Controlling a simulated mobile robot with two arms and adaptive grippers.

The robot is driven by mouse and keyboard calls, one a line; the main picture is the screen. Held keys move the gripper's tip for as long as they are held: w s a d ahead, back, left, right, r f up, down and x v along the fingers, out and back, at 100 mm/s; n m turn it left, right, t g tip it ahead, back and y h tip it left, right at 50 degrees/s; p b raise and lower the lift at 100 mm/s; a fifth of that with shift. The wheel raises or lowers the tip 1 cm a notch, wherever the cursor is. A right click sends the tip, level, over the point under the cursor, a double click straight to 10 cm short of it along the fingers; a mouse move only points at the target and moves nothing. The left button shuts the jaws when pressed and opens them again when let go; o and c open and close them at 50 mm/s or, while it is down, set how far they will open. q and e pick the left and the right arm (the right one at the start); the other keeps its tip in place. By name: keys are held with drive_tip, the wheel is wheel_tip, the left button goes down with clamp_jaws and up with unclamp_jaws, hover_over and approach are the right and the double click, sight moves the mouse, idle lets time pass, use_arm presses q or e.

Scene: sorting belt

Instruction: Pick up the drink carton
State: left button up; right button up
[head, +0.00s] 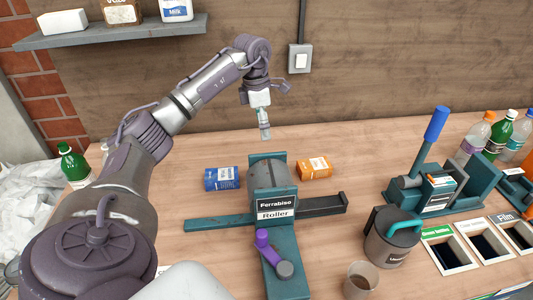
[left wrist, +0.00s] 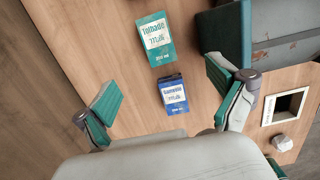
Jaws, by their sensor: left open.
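My left gripper (head: 265,130) hangs above the table behind the press. I cannot match the teal carton in the head view. My right gripper is not in view.
The roller press (head: 272,205) stands mid-table with side bars. A lever machine (head: 436,185), a grey jug (head: 388,240), a cup (head: 360,282), labelled bins (head: 452,252) and bottles (head: 474,137) are at right. A green bottle (head: 74,165) is at left. The table's back left is bare.

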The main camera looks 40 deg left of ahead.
use_arm(q)
drive_tip(key=f+b, duration=0.1)
drive_tip(key=f, duration=0.3)
drive_tip(key=f+b, duration=0.1)
drive_tip(key=f, duration=0.4)
drive_tip(key=w+f+b, duration=0.1)
drive_tip(key=f, duration=0.3)
drive_tip(key=shift+d+f, duration=0.25)
drive_tip(key=f, duration=0.3)
drive_tip(key=w+f, duration=0.1)
drive_tip(key=f, duration=0.1)
drive_tip(key=shift+d+f+p, duration=0.1)
drive_tip(key=shift+p, duration=0.25)
drive_tip(key=c, duration=0.8)
